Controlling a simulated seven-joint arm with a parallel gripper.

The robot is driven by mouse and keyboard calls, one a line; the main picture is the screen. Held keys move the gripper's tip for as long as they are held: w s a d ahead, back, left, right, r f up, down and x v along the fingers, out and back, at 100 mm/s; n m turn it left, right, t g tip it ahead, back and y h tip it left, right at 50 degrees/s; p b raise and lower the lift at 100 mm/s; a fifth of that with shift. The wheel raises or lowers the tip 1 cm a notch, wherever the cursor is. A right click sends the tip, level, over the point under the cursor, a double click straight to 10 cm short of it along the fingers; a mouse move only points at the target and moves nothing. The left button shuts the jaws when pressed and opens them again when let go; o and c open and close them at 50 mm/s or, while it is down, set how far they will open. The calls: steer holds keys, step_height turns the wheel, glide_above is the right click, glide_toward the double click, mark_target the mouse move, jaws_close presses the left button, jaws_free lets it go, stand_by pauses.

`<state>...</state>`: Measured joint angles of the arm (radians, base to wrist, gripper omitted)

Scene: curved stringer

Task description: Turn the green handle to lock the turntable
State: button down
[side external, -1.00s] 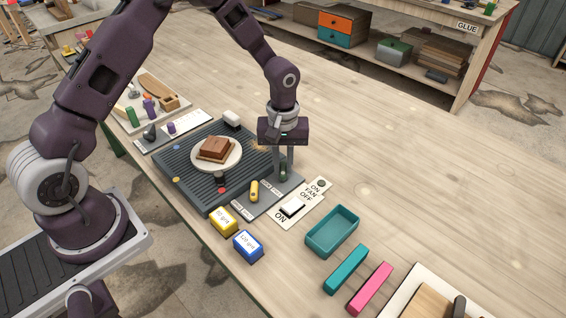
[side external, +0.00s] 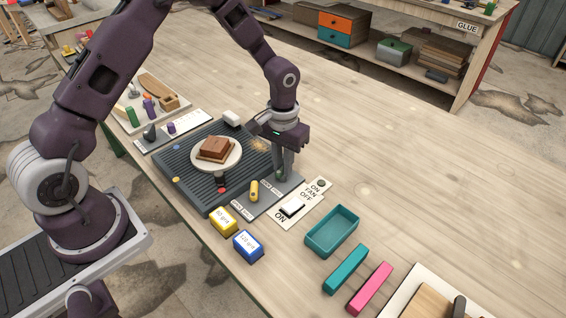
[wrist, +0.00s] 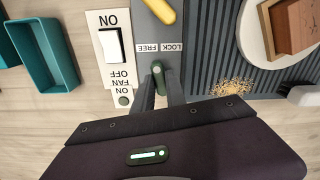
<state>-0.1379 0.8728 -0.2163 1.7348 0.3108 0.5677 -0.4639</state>
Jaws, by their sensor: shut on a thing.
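The green handle (wrist: 158,74) sits on the grey panel at the side of the ribbed grey base, beside a label reading LOCK and FREE (wrist: 160,47). My gripper (wrist: 160,88) is shut on the handle, one finger on each side. In the side view my gripper (side external: 281,170) points straight down over the panel, and the fingers mostly hide the handle. The round, cream-coloured turntable (side external: 232,163) stands on the ribbed base, left of my gripper, with a brown stepped block (side external: 215,148) on it. The handle lies roughly along the panel in the wrist view; its exact angle is hard to read.
A yellow handle (side external: 254,190) is on the same panel. A white fan switch plate (side external: 290,210), a teal tray (side external: 332,232), and yellow (side external: 223,220) and blue (side external: 248,246) grit blocks are close by. A white block (side external: 232,118) lies behind.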

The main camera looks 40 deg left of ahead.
steer(key=m, duration=0.5)
steer(key=shift+m, duration=0.3)
steer(key=m, duration=0.5)
steer(key=shift+r, duration=0.1)
steer(key=shift+m, duration=0.4)
steer(key=c, duration=1.4)
jaws_free()
steer(key=shift+o, duration=0.2)
step_height(320, 180, up, 7)
steer(key=shift+r, duration=0.1)
